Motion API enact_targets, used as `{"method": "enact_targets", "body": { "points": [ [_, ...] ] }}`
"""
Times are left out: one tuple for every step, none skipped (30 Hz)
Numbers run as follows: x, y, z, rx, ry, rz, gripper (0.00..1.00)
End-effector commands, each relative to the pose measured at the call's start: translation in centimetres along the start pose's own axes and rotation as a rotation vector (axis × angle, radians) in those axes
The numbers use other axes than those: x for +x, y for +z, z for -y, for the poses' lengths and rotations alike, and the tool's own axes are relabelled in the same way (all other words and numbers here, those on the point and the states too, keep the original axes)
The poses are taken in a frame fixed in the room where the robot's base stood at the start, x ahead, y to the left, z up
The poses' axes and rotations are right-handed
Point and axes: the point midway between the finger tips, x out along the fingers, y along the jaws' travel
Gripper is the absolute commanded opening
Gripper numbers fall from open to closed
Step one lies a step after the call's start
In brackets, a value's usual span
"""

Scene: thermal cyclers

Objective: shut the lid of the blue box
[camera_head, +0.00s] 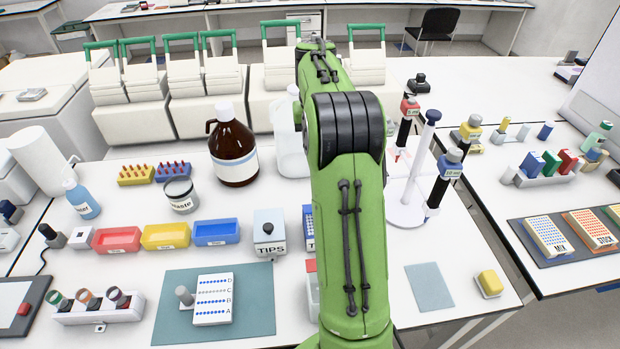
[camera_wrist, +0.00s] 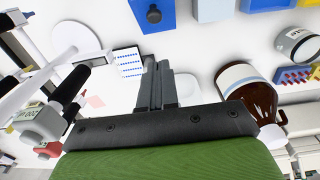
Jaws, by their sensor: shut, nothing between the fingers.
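The blue box (camera_head: 308,226) stands right of the white TIPS box in the head view, mostly hidden behind my green arm. In the wrist view a blue piece with a dark knob (camera_wrist: 153,14) is at the top edge, cut off by the frame. A white panel with blue dots (camera_wrist: 131,63) shows close by, just left of my fingers. I cannot tell from these views how far the lid is open. My gripper (camera_wrist: 158,62) is shut and empty, with its fingers pointing towards the blue piece and apart from it in the picture. In the head view the gripper is hidden behind my arm.
The white TIPS box (camera_head: 268,232) stands left of the blue box. A brown bottle (camera_head: 233,150) and a white jug (camera_head: 290,135) stand behind. A pipette carousel (camera_head: 405,212) is at the right. Red, yellow and blue trays (camera_head: 216,233) lie left. A teal mat (camera_head: 250,300) is in front.

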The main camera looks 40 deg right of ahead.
Motion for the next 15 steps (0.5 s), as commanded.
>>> {"method": "enact_targets", "body": {
  "points": [
    [1.3, 0.1, 0.0, -0.001, -0.001, 0.005, 0.0],
    [2.0, 0.1, 0.0, -0.001, -0.001, 0.005, 0.0],
    [2.9, 0.1, 0.0, 0.0, -0.001, 0.006, 0.0],
    [3.6, 0.1, 0.0, 0.0, -0.001, 0.006, 0.0],
    [4.2, 0.1, 0.0, -0.001, -0.001, 0.005, 0.0],
    [5.1, 0.1, 0.1, -0.002, -0.001, 0.006, 0.0],
    [5.8, 0.1, 0.1, -0.002, -0.001, 0.006, 0.0],
    [6.5, 0.1, 0.1, -0.002, -0.001, 0.006, 0.0],
    [7.3, 0.1, 0.1, -0.002, -0.001, 0.006, 0.0],
    [8.0, 0.1, 0.1, -0.002, -0.001, 0.006, 0.0],
    [8.6, 0.1, 0.0, -0.001, -0.001, 0.005, 0.0],
    [9.4, 0.2, 0.0, -0.001, -0.001, 0.006, 0.0],
    [9.9, 0.5, 0.0, 0.0, 0.0, 0.005, 0.0],
    [10.2, 0.9, 0.0, 0.0, 0.0, 0.003, 0.0],
    [10.8, 1.4, 0.0, -0.001, 0.0, 0.003, 0.0]
  ]
}}
